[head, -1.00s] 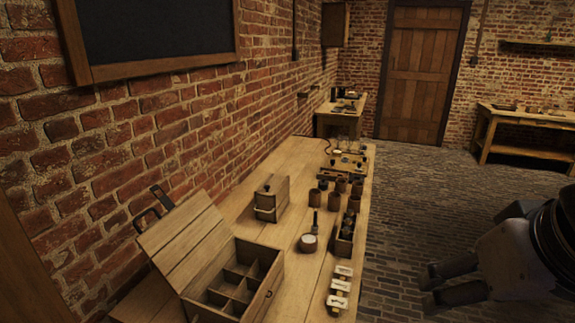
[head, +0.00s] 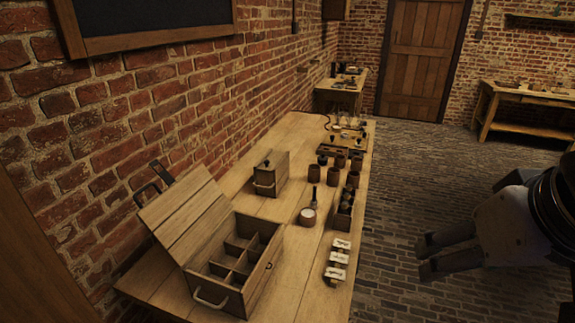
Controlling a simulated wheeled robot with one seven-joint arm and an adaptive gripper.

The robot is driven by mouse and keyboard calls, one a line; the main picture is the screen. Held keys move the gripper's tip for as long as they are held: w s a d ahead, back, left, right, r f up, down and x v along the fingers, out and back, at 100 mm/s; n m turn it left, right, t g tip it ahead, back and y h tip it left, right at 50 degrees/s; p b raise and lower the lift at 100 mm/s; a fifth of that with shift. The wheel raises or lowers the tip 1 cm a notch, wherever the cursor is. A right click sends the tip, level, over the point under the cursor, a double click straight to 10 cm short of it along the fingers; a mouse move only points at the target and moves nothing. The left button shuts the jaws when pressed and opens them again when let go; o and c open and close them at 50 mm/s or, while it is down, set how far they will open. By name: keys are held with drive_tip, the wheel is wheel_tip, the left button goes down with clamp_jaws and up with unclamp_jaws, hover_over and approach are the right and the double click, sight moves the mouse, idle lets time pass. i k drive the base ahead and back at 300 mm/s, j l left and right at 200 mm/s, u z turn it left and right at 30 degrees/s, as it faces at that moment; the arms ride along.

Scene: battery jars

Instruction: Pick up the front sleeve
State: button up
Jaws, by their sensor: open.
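Several brown, cup-like cylinders, which look like the sleeves, stand upright in a cluster toward the far half of the long wooden table. The nearer ones form a row: a left one (head: 314,173), a middle one (head: 333,178) and a right one (head: 353,179) close to the table's right edge. I cannot tell for sure which is the front sleeve. More stand just behind, such as one at the back right (head: 356,162). My gripper (head: 425,256) is open and empty, out over the brick floor to the right of the table, well apart from the sleeves.
An open compartment box (head: 262,296) stands at the near left. A lidded wooden box (head: 268,177), a brush (head: 315,199), a round pale-topped pot (head: 307,217), a narrow rack (head: 342,222) and white-topped pieces (head: 336,272) share the table. A board with fittings (head: 340,145) lies behind the sleeves.

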sight(353, 181)
drive_tip(key=z, duration=0.95)
drive_tip(key=i+z, duration=0.25)
drive_tip(key=i, duration=1.2)
drive_tip(key=i+u, duration=0.2)
drive_tip(key=i, duration=0.25)
drive_tip(key=i+l+u, duration=0.2)
drive_tip(key=i, duration=0.25)
drive_tip(key=i+l+u, duration=0.2)
drive_tip(key=i, duration=0.25)
drive_tip(key=u, duration=1.35)
